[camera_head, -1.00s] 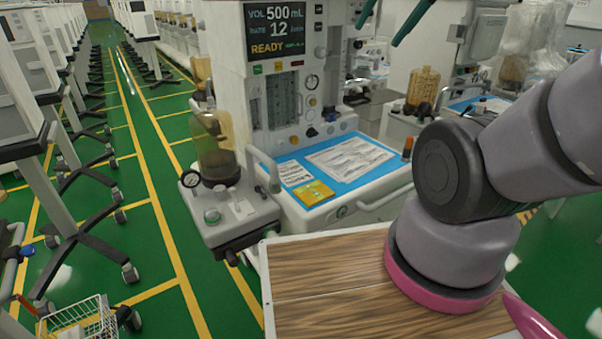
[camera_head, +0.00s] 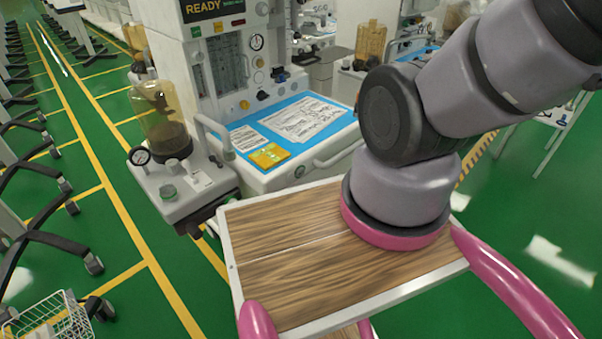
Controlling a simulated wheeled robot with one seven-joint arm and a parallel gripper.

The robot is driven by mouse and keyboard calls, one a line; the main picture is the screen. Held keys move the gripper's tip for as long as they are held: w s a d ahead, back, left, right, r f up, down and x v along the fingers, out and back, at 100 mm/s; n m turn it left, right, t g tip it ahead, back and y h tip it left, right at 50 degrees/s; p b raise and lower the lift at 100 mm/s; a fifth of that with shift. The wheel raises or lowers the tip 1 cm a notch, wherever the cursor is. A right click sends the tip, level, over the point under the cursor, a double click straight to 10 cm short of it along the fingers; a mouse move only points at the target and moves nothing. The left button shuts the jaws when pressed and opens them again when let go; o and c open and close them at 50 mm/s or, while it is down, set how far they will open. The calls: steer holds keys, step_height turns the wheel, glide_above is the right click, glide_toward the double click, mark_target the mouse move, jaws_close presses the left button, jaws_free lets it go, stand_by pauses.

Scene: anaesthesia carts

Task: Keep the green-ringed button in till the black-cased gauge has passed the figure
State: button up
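Nothing touches the button. My gripper is out of view; my arm rises from its pink-ringed base at the right and leaves the picture at the top right.
The blue worktop (camera_head: 318,129) bears papers and a yellow card (camera_head: 269,155). A wire basket (camera_head: 50,318) is low left.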

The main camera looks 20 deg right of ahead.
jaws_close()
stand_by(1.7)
